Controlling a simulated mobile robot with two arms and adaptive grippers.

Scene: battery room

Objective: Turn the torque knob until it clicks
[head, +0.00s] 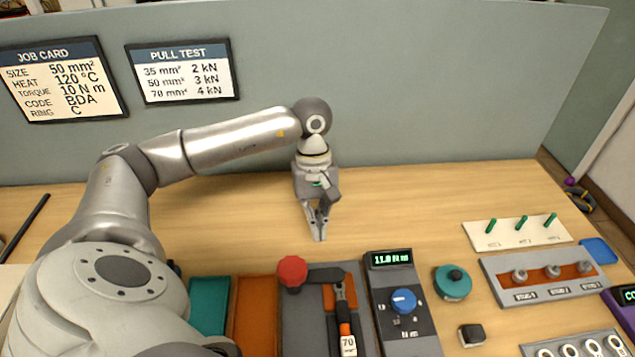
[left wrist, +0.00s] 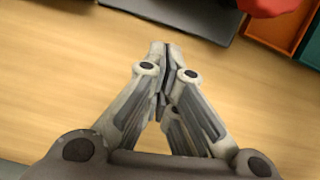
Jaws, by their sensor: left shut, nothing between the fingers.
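The blue torque knob (head: 404,301) sits on a dark grey tester box (head: 410,335) in the front middle of the bench. The box's green display (head: 391,259) seems to read 11.0 N m. The job card (head: 62,80) on the back panel gives torque as 10 N m. My left gripper (head: 319,237) points down over bare wood, behind and to the left of the tester, apart from the knob. Its fingers are shut and empty, and they also show in the left wrist view (left wrist: 163,50). The knob does not show in the left wrist view. My right gripper is not in view.
A crimping tool with a red knob (head: 292,271) stands left of the tester, beside orange (head: 254,320) and green (head: 208,305) trays. A round teal item (head: 452,283), a small dark block (head: 472,334) and a stud strip (head: 548,275) lie right.

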